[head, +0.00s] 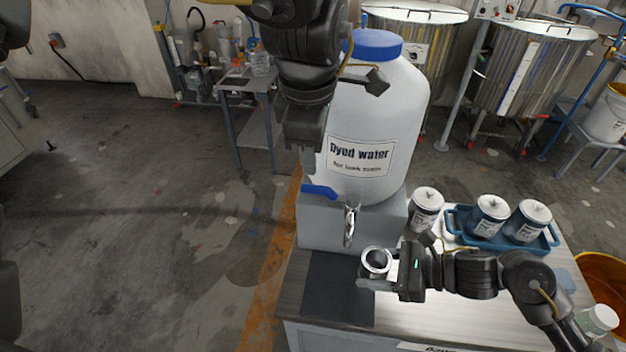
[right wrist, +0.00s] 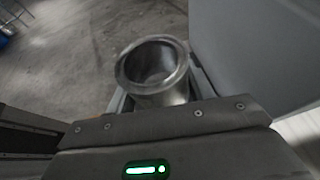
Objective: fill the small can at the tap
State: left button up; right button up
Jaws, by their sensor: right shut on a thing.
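The small metal can (head: 374,272) is upright with its open mouth up. My right gripper (head: 378,284) is shut on it. The can also shows in the right wrist view (right wrist: 165,95), its inside grey, with no liquid that I can make out. The metal tap (head: 349,228) sits on the grey stand below the white "Dyed water" tank (head: 391,110). The can is just below and slightly right of the spout, apart from it. The tap's blue lever (head: 320,191) points left. My left gripper (head: 309,165) points down just above the lever; its finger gap and any contact are unclear.
Lidded cans (head: 425,208) stand right of the tank, two of them in a blue tray (head: 555,241). A dark mat (head: 338,292) lies on the bench below the tap. An orange bucket (head: 604,275) is at the far right. The floor at left is open.

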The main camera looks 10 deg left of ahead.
aim_at(314, 186)
pick_arm(q)
jog(key=f, duration=0.3)
jog(key=w+f, duration=0.1)
jog(key=f, duration=0.2)
jog(key=w+f, duration=0.1)
jog(key=f, duration=0.2)
jog(key=shift+f, duration=0.15)
jog(key=shift+s, duration=0.1)
grip_shut()
